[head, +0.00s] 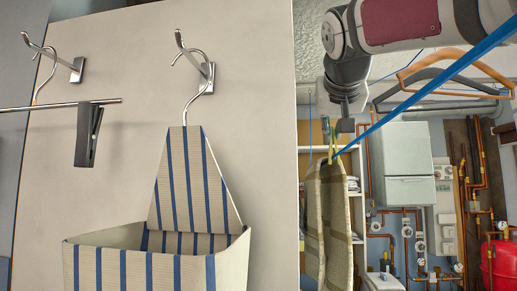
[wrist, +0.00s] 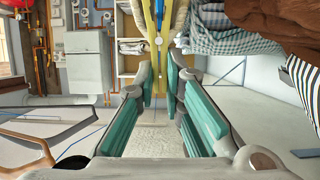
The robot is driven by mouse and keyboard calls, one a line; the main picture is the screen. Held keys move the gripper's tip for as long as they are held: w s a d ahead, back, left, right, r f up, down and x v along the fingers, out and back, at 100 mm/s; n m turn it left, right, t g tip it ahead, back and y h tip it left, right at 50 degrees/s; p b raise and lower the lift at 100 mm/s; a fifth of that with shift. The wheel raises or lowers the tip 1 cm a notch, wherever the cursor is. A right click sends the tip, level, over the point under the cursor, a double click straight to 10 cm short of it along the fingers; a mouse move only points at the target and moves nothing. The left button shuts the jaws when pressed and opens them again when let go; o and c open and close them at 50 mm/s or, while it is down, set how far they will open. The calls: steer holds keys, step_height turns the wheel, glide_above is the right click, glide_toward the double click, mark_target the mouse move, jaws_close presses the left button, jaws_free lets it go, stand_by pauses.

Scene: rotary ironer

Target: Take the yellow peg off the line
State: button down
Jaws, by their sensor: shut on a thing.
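The yellow peg (head: 331,150) shows in the head view at the lower left end of the blue line (head: 440,82), above a beige and brown striped cloth (head: 335,215). In the wrist view the yellow peg (wrist: 149,40) stands upright, with its two long legs and a small round metal part. My gripper (wrist: 160,78) is shut on it, with a teal-padded finger on each side. In the head view my gripper (head: 335,128) points down at the peg, small and partly unclear. Whether the peg still grips the line cannot be told.
A striped bag (head: 160,255) hangs from a wall hook (head: 200,65) at the left. A dark clip (head: 89,135) hangs on a metal rod. Orange and grey hangers (head: 450,75) are near my arm. A white cabinet (head: 402,160), pipes and a red tank (head: 498,265) stand behind.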

steer(key=shift+w+a+r+p, duration=0.1)
steer(key=shift+a+r+p, duration=0.15)
steer(key=shift+r, duration=0.55)
steer(key=shift+s+a+r+p, duration=0.1)
steer(key=shift+r+p, duration=0.25)
steer(key=shift+r, duration=0.4)
steer(key=shift+w+a+r+p, duration=0.1)
steer(key=shift+a+r+p, duration=0.15)
steer(key=shift+r, duration=0.55)
